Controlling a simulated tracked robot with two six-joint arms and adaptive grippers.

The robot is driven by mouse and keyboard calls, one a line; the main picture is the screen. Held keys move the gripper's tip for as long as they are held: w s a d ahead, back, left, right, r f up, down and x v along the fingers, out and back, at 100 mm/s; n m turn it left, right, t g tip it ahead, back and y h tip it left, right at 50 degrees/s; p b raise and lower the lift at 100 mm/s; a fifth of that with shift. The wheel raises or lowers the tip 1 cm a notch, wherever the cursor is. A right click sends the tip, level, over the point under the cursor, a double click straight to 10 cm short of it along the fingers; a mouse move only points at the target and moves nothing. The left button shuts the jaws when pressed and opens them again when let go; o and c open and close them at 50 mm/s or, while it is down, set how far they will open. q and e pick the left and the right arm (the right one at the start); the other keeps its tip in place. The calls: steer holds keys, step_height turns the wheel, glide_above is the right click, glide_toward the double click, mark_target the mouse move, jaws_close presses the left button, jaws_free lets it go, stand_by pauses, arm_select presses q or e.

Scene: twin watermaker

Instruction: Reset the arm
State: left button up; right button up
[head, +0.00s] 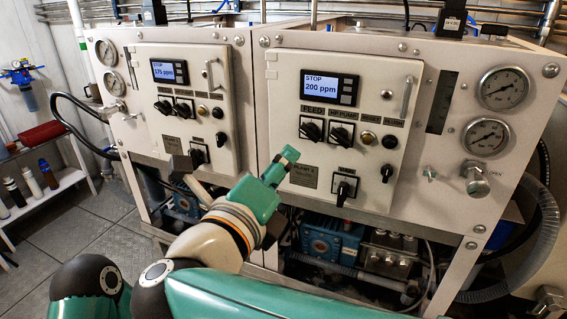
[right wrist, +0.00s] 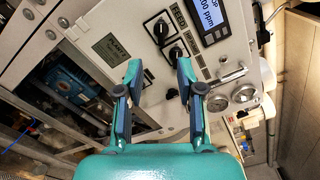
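My right gripper (head: 281,163) is in front of the right-hand control panel, near its lower left corner. In the right wrist view its two teal fingers (right wrist: 160,68) stand apart with nothing held between them. Black selector knobs of the panel (right wrist: 174,54) show beyond the fingers, and I see no clear contact with them. The right panel's display (head: 322,87) reads STOP, 200 ppm. My left gripper is not seen in either view.
The left panel's display (head: 169,72) reads STOP, 175 ppm. Two gauges (head: 503,88) and a round valve knob (head: 476,178) are at right. Blue pump parts (head: 330,238) sit below the cabinets. A shelf with bottles (head: 32,182) stands left, beside open floor.

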steer(key=w+d+f+n+g+y, duration=0.15)
steer(key=w+f+n, duration=0.25)
steer(key=f, duration=0.5)
steer(key=w+d+f+n+y, duration=0.2)
steer(key=w+f+n, duration=0.25)
steer(key=f, duration=0.35)
steer(key=w+d+f+n+g+y, duration=0.1)
steer(key=w+d+f+n, duration=0.15)
steer(key=f+n, duration=0.45)
steer(key=s+d+f+n+g+y, duration=0.1)
steer(key=d+f+n+g+y, duration=0.15)
steer(key=f, duration=1.05)
steer(key=s+d+f+n+g, duration=0.25)
steer(key=s+f, duration=0.25)
steer(key=f, duration=0.3)
steer(key=s+d+f+n+g, duration=0.1)
steer(key=s+d+f+g, duration=0.2)
steer(key=s+f, duration=0.35)
steer(key=s+d+f+n+g+y, duration=0.1)
steer(key=s+f+n+g, duration=0.1)
steer(key=s, duration=0.6)
steer(key=s+d+f+n+g+y, duration=0.1)
steer(key=s+f+g, duration=0.3)
steer(key=s+f, duration=0.2)
steer(key=shift+s+d+n+y, duration=0.15)
steer(key=shift+s+n+y, duration=0.2)
steer(key=shift+s, duration=0.6)
